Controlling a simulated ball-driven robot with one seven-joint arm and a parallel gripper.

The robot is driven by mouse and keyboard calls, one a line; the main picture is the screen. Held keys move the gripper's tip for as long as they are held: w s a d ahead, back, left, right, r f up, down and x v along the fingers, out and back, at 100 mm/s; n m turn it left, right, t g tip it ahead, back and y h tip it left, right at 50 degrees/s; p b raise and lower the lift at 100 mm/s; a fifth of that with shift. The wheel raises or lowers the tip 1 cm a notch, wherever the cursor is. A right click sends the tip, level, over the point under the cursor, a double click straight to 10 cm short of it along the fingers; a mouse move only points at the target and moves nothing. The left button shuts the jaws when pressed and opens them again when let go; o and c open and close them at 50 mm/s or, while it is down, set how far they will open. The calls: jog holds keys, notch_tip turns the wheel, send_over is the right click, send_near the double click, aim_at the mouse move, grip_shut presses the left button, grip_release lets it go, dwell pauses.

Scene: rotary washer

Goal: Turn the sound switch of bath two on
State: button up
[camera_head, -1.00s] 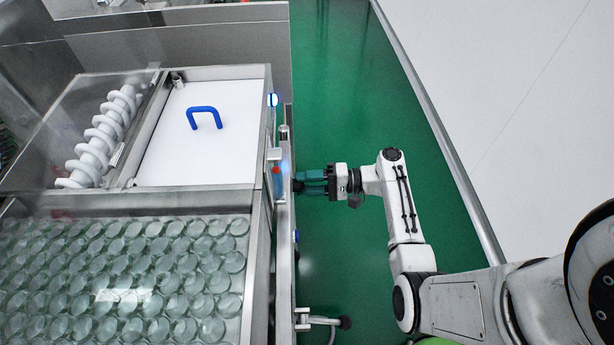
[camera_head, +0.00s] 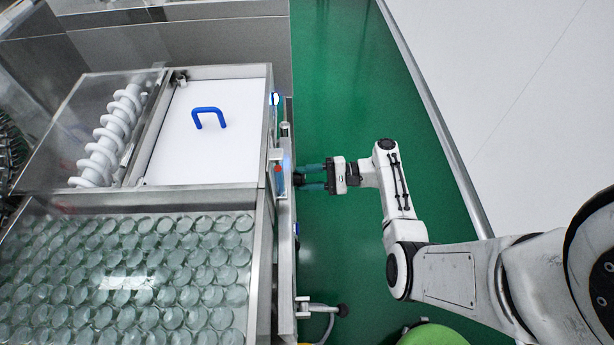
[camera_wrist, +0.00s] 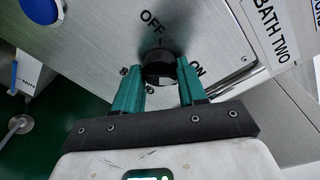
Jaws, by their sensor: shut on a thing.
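The sound switch is a black round knob (camera_wrist: 159,70) on a steel panel, with OFF printed at its upper left and ON at its right in the wrist view. A BATH TWO label (camera_wrist: 270,32) sits at the upper right. My gripper (camera_wrist: 160,74) has its two green fingers on either side of the knob and is shut on it. I cannot tell the knob's exact setting.
A blue button (camera_wrist: 42,10) is near the knob on the panel. A red button (camera_head: 278,169) is at the panel's top edge. A pipe fitting (camera_head: 325,309) sticks out from the washer further down.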

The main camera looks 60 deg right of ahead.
jog(key=shift+s+f, duration=0.1)
jog(key=shift+f, duration=0.05)
jog(key=o, duration=1)
jog(key=shift+o, duration=0.2)
jog(key=b+v, duration=0.2)
jog(key=v, duration=0.8)
jog(key=shift+s+d, duration=0.25)
jog(key=shift+d, duration=0.05)
